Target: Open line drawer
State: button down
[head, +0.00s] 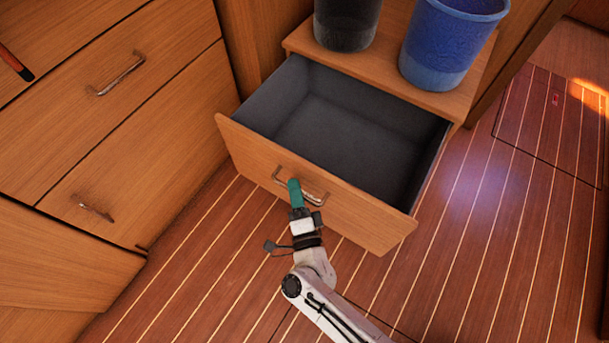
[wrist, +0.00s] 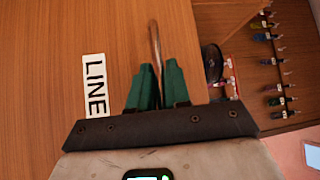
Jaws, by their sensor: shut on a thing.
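The line drawer (head: 385,229) is pulled well out of its wooden cabinet in the head view, and its dark grey inside (head: 335,125) looks empty. My gripper (head: 295,185) is at the drawer front, shut on the metal bar handle (head: 318,197). In the wrist view the green fingers (wrist: 158,85) stand on both sides of the handle (wrist: 155,45). A white label reading LINE (wrist: 95,85) is on the wooden front beside them. The part of the handle between the fingers is partly hidden.
A black bucket (head: 345,25) and a blue bucket (head: 447,45) stand on the cabinet top. Closed wooden drawers (head: 110,120) are at the left. The striped wooden floor (head: 480,230) is clear to the right. Several small items hang on a wooden panel (wrist: 245,75) in the wrist view.

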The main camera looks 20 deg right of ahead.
jog(key=s+a, duration=0.3)
jog(key=a, duration=0.1)
jog(key=shift+s+a, duration=0.35)
jog(key=shift+a, duration=0.05)
jog(key=shift+f, duration=0.1)
jog(key=c, duration=1.2)
grip_release()
jog(key=shift+w, duration=0.1)
jog(key=s, duration=0.3)
jog(key=s+a+f+p, duration=0.1)
jog(key=s, duration=0.6)
jog(key=shift+s+a+f+p, duration=0.2)
jog(key=shift+s+a+p, duration=0.05)
jog(key=shift+s+p, duration=0.15)
jog(key=shift+w, duration=0.1)
